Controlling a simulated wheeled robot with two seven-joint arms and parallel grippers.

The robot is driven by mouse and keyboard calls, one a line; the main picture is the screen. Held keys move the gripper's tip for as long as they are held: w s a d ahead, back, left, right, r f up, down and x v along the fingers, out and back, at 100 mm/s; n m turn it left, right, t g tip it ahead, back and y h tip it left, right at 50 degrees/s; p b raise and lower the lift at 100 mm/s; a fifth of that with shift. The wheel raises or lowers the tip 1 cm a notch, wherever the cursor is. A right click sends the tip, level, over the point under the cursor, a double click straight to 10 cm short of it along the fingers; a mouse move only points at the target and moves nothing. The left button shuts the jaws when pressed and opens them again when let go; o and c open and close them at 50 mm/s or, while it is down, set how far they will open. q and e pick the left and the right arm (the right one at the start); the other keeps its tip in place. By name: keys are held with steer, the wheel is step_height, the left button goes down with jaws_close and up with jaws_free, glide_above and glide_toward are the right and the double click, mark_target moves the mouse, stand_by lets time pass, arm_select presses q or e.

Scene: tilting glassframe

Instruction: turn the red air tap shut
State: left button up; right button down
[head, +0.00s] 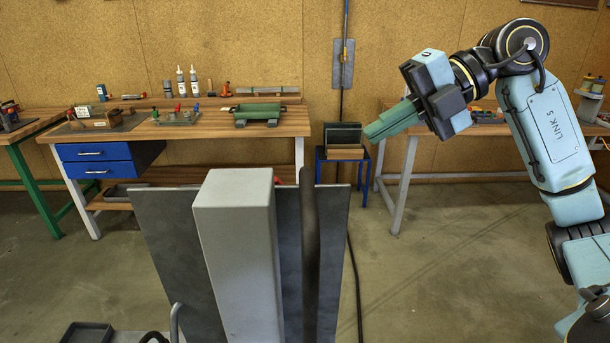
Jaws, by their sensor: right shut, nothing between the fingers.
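I cannot pick out the red air tap for certain in the head view. A tiny red bit (276,180) shows at the right edge of the grey upright post, mostly hidden behind it, and I cannot tell what it is. My right gripper (374,131) is raised at the right of centre, pointing left and slightly down. Its green fingers are together with nothing between them, and it appears clear of everything around it. My left gripper is not in view.
A grey post (238,260) and dark panels (170,225) stand close in front. Behind are a wooden workbench (280,124) with small tools and bottles, a blue stool (343,153), and a wall plate (343,65) with a dark vertical pipe. The floor at the right is open.

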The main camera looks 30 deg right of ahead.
steer(key=shift+p+x, duration=1.25)
steer(key=shift+x, duration=5.6)
steer(key=shift+d+f, duration=0.1)
